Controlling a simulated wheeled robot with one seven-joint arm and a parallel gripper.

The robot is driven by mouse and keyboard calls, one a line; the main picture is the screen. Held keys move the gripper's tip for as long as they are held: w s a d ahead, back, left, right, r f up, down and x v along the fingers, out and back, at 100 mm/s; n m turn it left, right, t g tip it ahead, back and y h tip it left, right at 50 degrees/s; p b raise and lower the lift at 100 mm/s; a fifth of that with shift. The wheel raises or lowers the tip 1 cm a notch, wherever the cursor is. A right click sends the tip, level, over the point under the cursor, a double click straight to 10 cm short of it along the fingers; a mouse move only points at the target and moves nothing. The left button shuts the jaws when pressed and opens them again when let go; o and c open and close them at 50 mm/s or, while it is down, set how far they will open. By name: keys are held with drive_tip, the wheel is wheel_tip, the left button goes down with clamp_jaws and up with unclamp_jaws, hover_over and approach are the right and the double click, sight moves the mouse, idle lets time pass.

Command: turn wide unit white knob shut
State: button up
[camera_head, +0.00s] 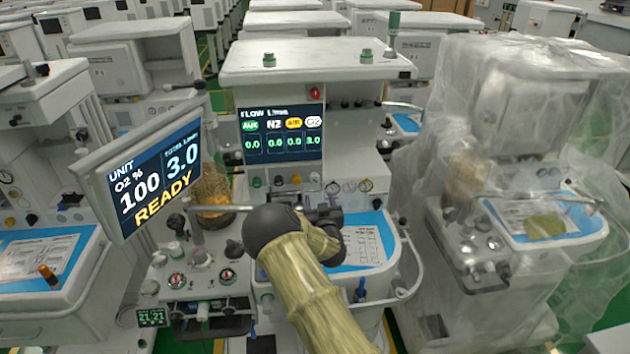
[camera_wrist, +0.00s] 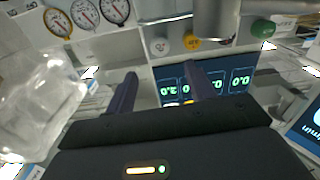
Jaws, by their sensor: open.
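The wide unit with the flow screen (camera_head: 281,133) stands in the middle of the head view. Its white knob (camera_head: 315,177) is the rightmost in the row below that screen, beside a yellow knob (camera_head: 296,180). In the wrist view, which is turned over, the white knob (camera_wrist: 160,46) shows between the finger directions, beyond the tips. My gripper (camera_wrist: 160,76) is open with nothing between its fingers, facing the panel and apart from the knob. In the head view my gripper (camera_head: 325,212) is low in front of the panel, partly hidden by my arm.
A tilted screen (camera_head: 155,172) reading READY juts out at the left. Several gauges (camera_wrist: 86,14) sit beside the white knob. A green knob (camera_wrist: 263,29) is at the row's other end. A plastic-draped cart (camera_head: 520,130) stands close on the right.

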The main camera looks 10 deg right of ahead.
sight(315, 180)
drive_tip(key=shift+w+p, duration=1.2)
drive_tip(key=shift+w, duration=3.75)
drive_tip(key=c, duration=1)
